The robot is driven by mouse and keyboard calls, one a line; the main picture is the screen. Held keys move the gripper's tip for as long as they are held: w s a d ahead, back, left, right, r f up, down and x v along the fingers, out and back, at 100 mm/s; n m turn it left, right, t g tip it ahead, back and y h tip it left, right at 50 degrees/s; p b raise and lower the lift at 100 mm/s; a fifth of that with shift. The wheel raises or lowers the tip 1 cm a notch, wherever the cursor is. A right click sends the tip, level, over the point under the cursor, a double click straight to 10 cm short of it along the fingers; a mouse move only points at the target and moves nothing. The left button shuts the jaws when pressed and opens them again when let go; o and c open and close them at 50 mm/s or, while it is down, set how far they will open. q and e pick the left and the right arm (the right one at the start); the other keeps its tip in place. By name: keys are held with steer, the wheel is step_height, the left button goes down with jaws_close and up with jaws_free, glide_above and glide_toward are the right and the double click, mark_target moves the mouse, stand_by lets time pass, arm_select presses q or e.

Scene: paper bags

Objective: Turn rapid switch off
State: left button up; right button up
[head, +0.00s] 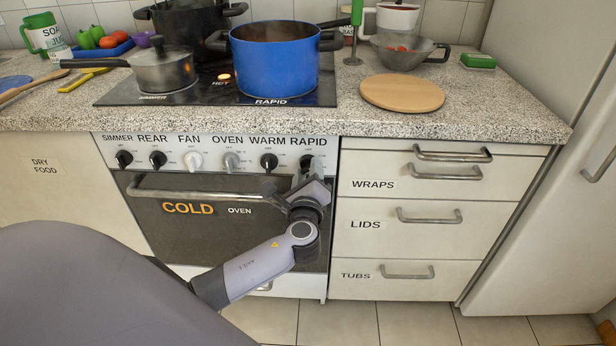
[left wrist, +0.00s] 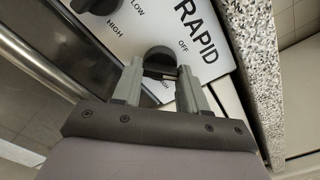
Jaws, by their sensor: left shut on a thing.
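The RAPID switch is a dark round knob (head: 306,161) at the right end of the oven's control panel, under its RAPID label. It also shows in the left wrist view as a black knob (left wrist: 158,57), with the OFF marking beside it and HIGH and LOW markings to the left. My left gripper (head: 308,173) is at this knob from below, and in the left wrist view its two fingers (left wrist: 161,77) are shut on the knob's sides. The fingers hide part of the knob, so I cannot tell its exact setting. My right gripper is not in view.
The WARM knob (head: 269,161) is close on the left, and the oven handle (head: 195,192) runs just below the panel. The counter edge (head: 440,132) overhangs above. A blue pot (head: 275,65) stands on the RAPID burner. Drawers (head: 426,188) are to the right.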

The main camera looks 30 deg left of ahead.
arm_select(q)
steer(key=n+b, duration=0.1)
steer(key=n, duration=0.1)
steer(key=n+b, duration=0.1)
steer(key=n, duration=0.1)
steer(key=shift+f+n+b, duration=0.2)
steer(key=shift+n+b, duration=0.1)
steer(key=shift+b, duration=0.1)
steer(key=shift+r+n+b, duration=0.15)
steer(key=shift+n+b, duration=1.2)
steer(key=shift+n, duration=0.95)
steer(key=o, duration=1.1)
steer(key=shift+c, duration=0.2)
steer(key=shift+r, duration=0.1)
steer(key=v, duration=0.7)
steer(key=shift+d, duration=0.1)
